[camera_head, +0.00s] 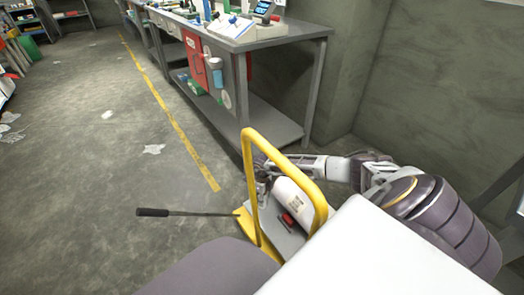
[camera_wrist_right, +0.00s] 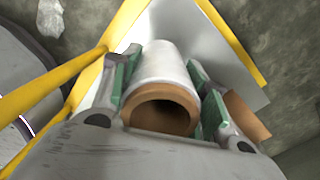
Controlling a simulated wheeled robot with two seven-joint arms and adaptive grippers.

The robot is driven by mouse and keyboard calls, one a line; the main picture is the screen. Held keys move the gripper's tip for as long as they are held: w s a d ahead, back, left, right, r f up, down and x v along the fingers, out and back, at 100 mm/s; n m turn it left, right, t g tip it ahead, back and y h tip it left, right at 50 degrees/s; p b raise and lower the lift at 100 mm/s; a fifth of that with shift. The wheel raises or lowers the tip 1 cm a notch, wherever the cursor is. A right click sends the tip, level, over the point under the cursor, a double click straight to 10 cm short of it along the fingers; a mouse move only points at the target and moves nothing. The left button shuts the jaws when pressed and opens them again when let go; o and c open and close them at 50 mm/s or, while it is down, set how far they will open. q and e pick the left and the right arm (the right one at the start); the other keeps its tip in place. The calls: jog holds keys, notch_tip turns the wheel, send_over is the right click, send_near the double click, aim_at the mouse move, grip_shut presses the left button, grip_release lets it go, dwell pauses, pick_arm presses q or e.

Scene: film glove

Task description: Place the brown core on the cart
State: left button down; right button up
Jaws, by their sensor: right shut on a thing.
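The brown core (camera_wrist_right: 162,112) shows in the right wrist view as a hollow brown ring at the near end of a white film roll (camera_wrist_right: 160,68). My right gripper (camera_wrist_right: 163,92) is shut on this roll, with a green-padded finger on each side. In the head view the right gripper (camera_head: 266,174) is at the cart, behind its yellow handle. A white roll with a printed label (camera_head: 297,201) lies there over the grey cart deck (camera_head: 283,241). I cannot tell whether the held roll touches the deck. My left gripper is not in view.
A red item (camera_head: 289,220) lies beside the roll on the cart. The yellow handle (camera_head: 249,165) arches close to my right gripper. A black-handled rod (camera_head: 185,212) sticks out left. A workbench (camera_head: 262,42) stands behind; open floor is at left. A brown piece (camera_wrist_right: 247,115) shows beside the right finger.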

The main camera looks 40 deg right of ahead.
jog(key=shift+f, duration=0.1)
jog(key=shift+f+b, duration=0.8)
jog(key=shift+f, duration=1)
jog(key=shift+f+b, duration=0.3)
jog(key=shift+b, duration=0.05)
jog(key=o, duration=1)
jog(key=shift+r, duration=0.15)
